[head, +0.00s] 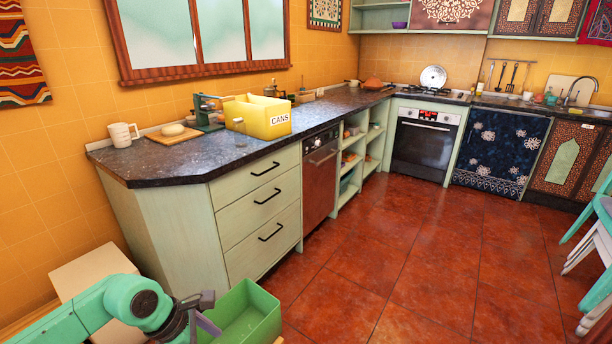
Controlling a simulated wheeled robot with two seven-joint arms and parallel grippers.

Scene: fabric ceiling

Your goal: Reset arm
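My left arm comes in from the bottom left, with its teal links and dark wrist. My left gripper (207,312) is at the bottom of the head view, beside and partly in front of the left end of a green open-topped bin (262,328). I cannot tell whether it is open or shut, or whether it touches the bin. The bin's lower part is cut off by the picture edge. My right gripper is not in view.
A dark counter (230,152) with drawers runs along the left wall. It bears a yellow CANS box (262,117), a white mug (122,134) and a wooden board (172,136). A pale box (92,272) stands behind my arm. The red tiled floor (400,260) is clear in the middle. Teal chairs (603,215) stand at right.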

